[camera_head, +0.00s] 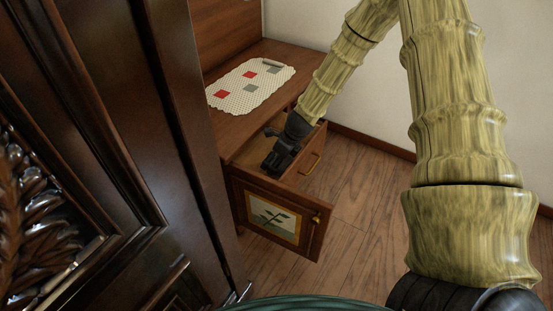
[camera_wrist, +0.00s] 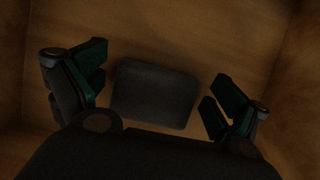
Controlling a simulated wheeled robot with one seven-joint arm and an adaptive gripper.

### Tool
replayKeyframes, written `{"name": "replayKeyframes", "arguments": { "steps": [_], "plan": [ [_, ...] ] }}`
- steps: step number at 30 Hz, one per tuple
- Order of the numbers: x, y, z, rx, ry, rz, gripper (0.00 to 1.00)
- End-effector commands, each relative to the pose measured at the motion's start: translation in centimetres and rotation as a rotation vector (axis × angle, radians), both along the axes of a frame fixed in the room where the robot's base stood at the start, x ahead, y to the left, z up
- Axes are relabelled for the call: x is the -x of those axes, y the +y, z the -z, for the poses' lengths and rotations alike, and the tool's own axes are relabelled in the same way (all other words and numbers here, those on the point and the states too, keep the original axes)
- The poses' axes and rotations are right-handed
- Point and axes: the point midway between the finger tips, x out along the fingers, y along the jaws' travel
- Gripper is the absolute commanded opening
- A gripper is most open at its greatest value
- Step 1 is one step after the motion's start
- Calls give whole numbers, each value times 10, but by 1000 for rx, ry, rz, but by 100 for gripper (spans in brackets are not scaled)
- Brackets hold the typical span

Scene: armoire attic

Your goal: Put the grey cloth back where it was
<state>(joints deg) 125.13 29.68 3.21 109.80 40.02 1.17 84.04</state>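In the wrist view a dark grey, flat piece with rounded corners (camera_wrist: 155,95), looking like the grey cloth, lies on a brown wooden floor. My gripper (camera_wrist: 158,92) is open, with one finger on each side of this piece and a gap to both. In the head view my gripper (camera_head: 279,162) points down into the open drawer (camera_head: 313,163) of the brown cabinet. The grey piece is hidden there behind the gripper and drawer walls. I cannot tell how far above the floor the fingertips are.
A cream mat (camera_head: 235,98) with red and grey squares lies on the cabinet top (camera_head: 286,53). A large dark carved armoire (camera_head: 110,130) fills the left side. The wooden floor (camera_head: 350,185) at right is clear.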

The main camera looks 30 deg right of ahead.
Motion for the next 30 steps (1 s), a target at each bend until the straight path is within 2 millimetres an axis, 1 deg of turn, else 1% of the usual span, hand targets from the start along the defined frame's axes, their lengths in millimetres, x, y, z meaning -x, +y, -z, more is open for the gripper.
{"name": "replayKeyframes", "arguments": {
  "steps": [9,12,17,24,30],
  "plan": [
    [0,0,0,0,0,0,100],
    [0,0,-5,1,0,0,100],
    [7,-4,-26,0,0,1,100],
    [21,-13,-68,0,-1,0,100],
    [32,-19,-96,-1,-1,1,100]
  ]
}}
